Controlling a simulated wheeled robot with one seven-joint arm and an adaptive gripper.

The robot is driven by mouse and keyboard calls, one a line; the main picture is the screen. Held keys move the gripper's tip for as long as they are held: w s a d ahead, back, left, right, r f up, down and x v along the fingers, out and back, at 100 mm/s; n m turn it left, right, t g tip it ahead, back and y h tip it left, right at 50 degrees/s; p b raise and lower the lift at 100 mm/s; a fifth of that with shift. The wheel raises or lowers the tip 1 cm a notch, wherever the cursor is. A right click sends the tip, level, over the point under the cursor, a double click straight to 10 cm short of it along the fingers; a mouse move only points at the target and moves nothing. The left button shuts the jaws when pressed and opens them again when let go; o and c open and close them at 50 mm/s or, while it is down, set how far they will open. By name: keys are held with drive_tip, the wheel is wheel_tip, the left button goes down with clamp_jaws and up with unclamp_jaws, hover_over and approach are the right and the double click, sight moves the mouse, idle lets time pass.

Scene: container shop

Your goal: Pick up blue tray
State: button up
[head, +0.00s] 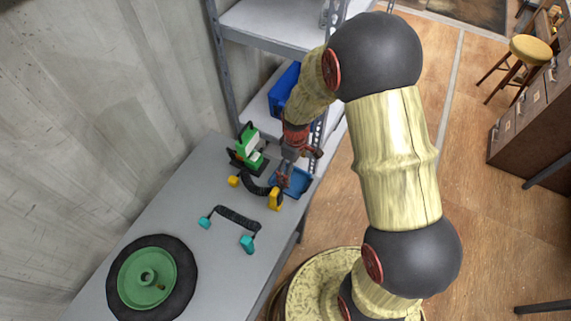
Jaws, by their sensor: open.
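The blue tray (297,184) is a small, shallow, rectangular tray near the far right end of the grey table (180,193). My gripper (283,180) is open, with its fingers at the tray's left part. The fingers and wrist hide some of the tray. I cannot tell whether the fingertips touch the tray or hang just above it.
Next to the tray lie a black cable with yellow ends (275,199) and a green device (249,146). A cable with teal ends (238,217) and a green-hubbed wheel (150,278) lie nearer. A metal shelf (277,22) with a blue bin (281,90) stands behind.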

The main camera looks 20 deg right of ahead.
sight(294, 184)
drive_tip(key=shift+w+f, duration=0.2)
drive_tip(key=shift+f, duration=0.55)
drive_tip(key=shift+s+d+f+b, duration=0.1)
drive_tip(key=shift+f+b, duration=0.15)
drive_tip(key=shift+f, duration=0.9)
drive_tip(key=shift+s+a+f+b, duration=0.1)
drive_tip(key=shift+f+b, duration=0.1)
drive_tip(key=shift+f, duration=1)
drive_tip(key=shift+s+d+f+b, duration=0.1)
drive_tip(key=shift+f+b, duration=0.15)
drive_tip(key=shift+f, duration=0.9)
drive_tip(key=shift+c, duration=0.7)
drive_tip(key=c, duration=0.8)
drive_tip(key=shift+r, duration=0.1)
